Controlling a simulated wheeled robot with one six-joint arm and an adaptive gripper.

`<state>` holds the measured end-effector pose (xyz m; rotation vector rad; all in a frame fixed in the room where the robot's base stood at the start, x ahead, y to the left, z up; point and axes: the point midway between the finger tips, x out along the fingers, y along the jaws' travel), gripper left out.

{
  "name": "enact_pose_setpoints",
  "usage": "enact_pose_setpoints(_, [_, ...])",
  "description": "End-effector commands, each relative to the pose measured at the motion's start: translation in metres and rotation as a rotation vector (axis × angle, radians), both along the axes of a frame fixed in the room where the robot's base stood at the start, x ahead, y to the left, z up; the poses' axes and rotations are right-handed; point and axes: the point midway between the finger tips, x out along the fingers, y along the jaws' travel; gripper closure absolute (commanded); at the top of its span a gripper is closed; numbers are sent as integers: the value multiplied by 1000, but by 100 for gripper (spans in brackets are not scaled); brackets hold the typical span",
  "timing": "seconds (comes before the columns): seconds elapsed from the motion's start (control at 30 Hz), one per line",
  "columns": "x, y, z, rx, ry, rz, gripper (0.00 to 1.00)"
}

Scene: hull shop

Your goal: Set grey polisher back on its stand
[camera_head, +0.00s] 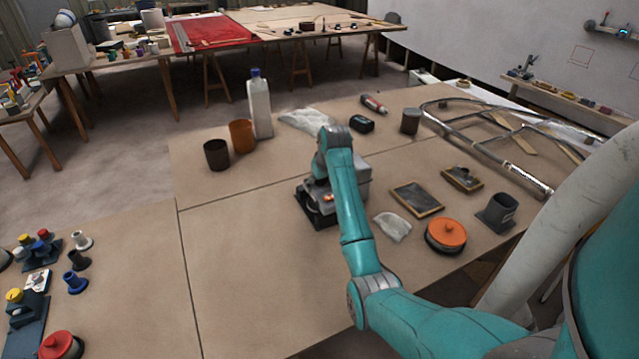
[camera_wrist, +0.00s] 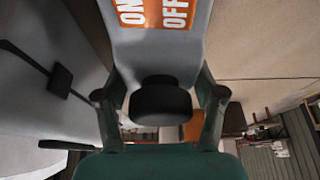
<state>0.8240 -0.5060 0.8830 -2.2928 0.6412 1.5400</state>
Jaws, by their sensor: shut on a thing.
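The grey polisher (camera_wrist: 145,48) has a smooth body and an orange ON/OFF label; it fills the upper middle of the wrist view. My gripper (camera_wrist: 161,97) is shut on it, with a finger on either side of its black knob. In the head view my arm partly covers the grey polisher (camera_head: 359,166) at mid-table. A dark, flat base (camera_head: 318,217) shows low beside it; I cannot tell whether this is its stand or whether the two touch. A grey cup-like holder (camera_head: 497,210) stands at the table's right.
An orange round tool (camera_head: 446,234), a crumpled cloth (camera_head: 393,226) and a dark framed plate (camera_head: 417,198) lie right of my arm. A white bottle (camera_head: 259,103) and two cups stand at the back left.

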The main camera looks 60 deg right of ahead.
Motion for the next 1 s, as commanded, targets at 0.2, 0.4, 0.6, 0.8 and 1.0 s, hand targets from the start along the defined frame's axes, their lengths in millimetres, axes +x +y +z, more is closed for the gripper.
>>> enact_pose_setpoints(0.2, [0, -1, -2, -2, -2, 0, 64])
enact_pose_setpoints(0.4, [1, -1, -5, -3, -3, 0, 64])
enact_pose_setpoints(0.6, [0, 0, -5, -2, -2, 0, 21])
enact_pose_setpoints(0.8, [0, 0, -7, 1, 2, 0, 21])
enact_pose_setpoints(1.0, [-3, 2, 3, -1, -1, 0, 21])
